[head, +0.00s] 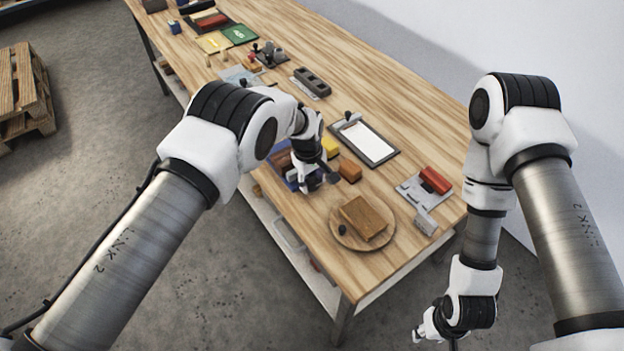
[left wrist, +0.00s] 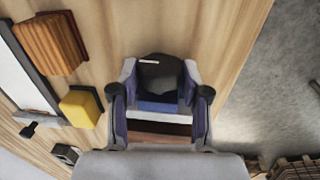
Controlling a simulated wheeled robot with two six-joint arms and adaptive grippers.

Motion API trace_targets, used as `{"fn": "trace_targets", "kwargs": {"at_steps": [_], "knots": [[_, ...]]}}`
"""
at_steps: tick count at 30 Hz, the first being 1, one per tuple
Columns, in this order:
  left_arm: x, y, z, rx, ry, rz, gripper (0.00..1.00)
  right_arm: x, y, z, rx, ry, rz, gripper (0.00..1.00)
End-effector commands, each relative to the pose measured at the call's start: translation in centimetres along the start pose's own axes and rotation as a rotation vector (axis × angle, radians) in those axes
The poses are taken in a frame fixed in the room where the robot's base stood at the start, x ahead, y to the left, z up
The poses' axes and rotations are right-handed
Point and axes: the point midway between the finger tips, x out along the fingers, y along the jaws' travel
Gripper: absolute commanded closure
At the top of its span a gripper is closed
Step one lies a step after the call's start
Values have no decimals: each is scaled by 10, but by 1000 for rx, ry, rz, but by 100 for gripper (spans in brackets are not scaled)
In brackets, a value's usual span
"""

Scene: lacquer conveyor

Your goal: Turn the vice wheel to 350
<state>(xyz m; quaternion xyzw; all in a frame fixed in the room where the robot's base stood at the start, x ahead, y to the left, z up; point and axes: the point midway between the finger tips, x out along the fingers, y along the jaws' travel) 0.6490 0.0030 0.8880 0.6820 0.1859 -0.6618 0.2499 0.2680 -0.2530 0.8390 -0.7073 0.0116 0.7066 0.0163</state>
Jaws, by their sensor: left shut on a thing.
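The vice (head: 284,160), blue with a brown part, stands near the left edge of the wooden table in the head view, mostly behind my left gripper (head: 316,182). In the left wrist view a dark rounded wheel (left wrist: 158,78) with a small pale mark lies between the fingers of my left gripper (left wrist: 160,88), with blue vice body (left wrist: 160,107) below it. The fingers are closed on the wheel from both sides. I cannot read any dial value. My right gripper (head: 428,332) hangs low beyond the table's right end; its fingers are too small to judge.
A yellow block (head: 330,147) and an orange-brown block (head: 350,171) sit close to my left gripper. A clipboard (head: 368,141), a round board (head: 340,229) bearing a wooden block (head: 364,217), and a red-handled tool (head: 435,180) lie nearby. A pallet (head: 22,90) stands on the floor.

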Motion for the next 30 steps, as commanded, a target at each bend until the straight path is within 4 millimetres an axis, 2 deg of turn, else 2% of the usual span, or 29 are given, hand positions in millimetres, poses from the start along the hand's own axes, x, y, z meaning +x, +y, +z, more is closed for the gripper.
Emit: {"fn": "trace_targets", "kwargs": {"at_steps": [6, 16, 28, 29, 30], "knots": [[-2, 3, 4, 7, -9, -99, 88, -27, 0, 0, 0, 1, 0, 60], [3, 4, 3, 4, -4, -221, 88, -31, 0, 0, 0, 0, 0, 60], [2, 2, 2, -1, -1, -237, 88, -31, 0, 0, 0, 0, 0, 60], [2, 2, 2, -1, -1, -237, 43, -31, 0, 0, 0, 0, 0, 60], [2, 2, 2, -1, -1, -237, 29, -31, 0, 0, 0, 0, 0, 60]]}}
